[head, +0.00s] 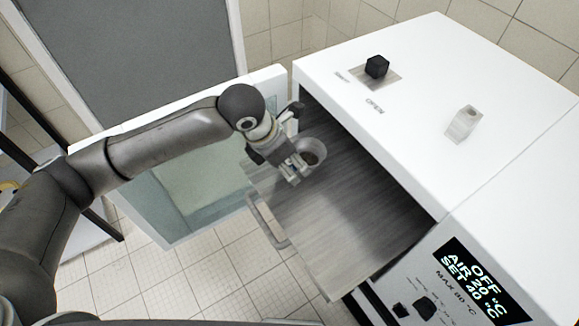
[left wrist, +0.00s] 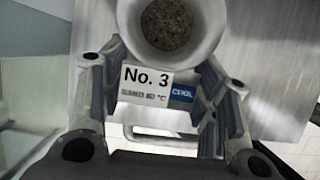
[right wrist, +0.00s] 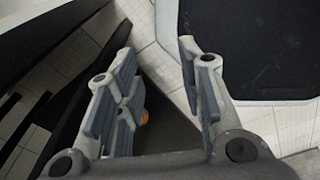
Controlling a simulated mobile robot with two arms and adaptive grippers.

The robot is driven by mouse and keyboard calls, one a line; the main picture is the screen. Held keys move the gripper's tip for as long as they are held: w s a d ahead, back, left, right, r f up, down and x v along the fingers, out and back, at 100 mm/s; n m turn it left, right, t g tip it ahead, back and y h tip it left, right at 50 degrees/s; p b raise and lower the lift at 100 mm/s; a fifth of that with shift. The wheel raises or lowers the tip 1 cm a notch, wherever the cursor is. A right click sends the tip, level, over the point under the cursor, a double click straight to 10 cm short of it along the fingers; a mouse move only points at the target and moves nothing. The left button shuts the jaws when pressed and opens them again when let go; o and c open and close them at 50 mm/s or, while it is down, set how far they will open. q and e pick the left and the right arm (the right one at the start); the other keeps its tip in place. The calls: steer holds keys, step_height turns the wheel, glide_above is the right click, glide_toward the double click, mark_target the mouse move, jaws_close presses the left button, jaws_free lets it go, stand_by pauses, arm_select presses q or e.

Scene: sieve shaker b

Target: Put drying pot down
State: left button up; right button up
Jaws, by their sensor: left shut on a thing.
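The drying pot (head: 312,152) is a small white round pot at the back left part of the oven's pulled-out grey shelf (head: 335,225). My left gripper (head: 296,168) is shut on it from the left side. In the left wrist view the pot (left wrist: 172,75) shows grainy brown sand inside and a label reading "No. 3", between the fingers of my left gripper (left wrist: 160,95). I cannot tell whether the pot's base touches the shelf. My right gripper (right wrist: 158,85) shows only in its own wrist view, open with nothing between its fingers.
The white oven (head: 440,90) stands right of the shelf, with a black knob (head: 377,66) on top and a display (head: 470,280) reading OFF. Its open glass door (head: 190,190) is behind my left arm. The front and right of the shelf are clear.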

arm_select(q)
step_height(320, 180, down, 3)
steer(key=shift+r, duration=0.1)
steer(key=o, duration=1)
steer(key=v, duration=1.2)
steer(key=shift+r, duration=0.1)
steer(key=shift+s, duration=0.1)
